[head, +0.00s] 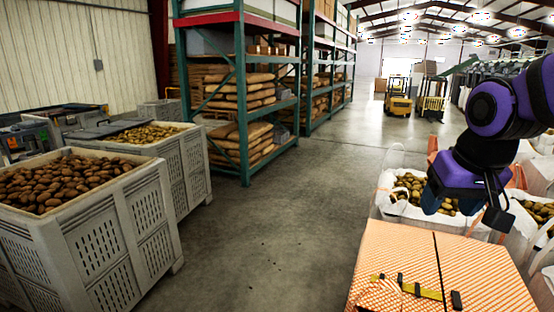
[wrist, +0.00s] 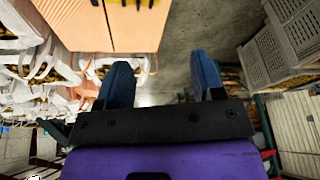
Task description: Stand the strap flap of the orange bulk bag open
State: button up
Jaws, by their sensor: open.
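The orange bulk bag (head: 495,270) stands at the bottom right of the head view, its striped top lying flat in two panels with a dark seam between. A yellow strap (head: 428,293) with black fittings lies along the near part of the left panel (head: 397,250); this panel looks closed. The bag also shows at the top of the wrist view (wrist: 100,25), with a bit of yellow strap at the picture's edge. My gripper (wrist: 158,70) is open and empty, its two blue fingers apart. In the head view it hangs beyond the bag, clear of the flap.
White bulk bags of potatoes (head: 385,205) stand behind the orange bag. Grey potato crates (head: 110,225) line the left side, and a pallet rack (head: 243,100) stands behind them. Yellow forklifts (head: 398,103) are far back. The concrete aisle (head: 290,215) is clear.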

jog(key=s+r+n+t, duration=0.1)
jog(key=s+r, duration=0.2)
jog(key=s, duration=0.8)
jog(key=shift+d+r, duration=0.3)
jog(key=shift+d, duration=0.15)
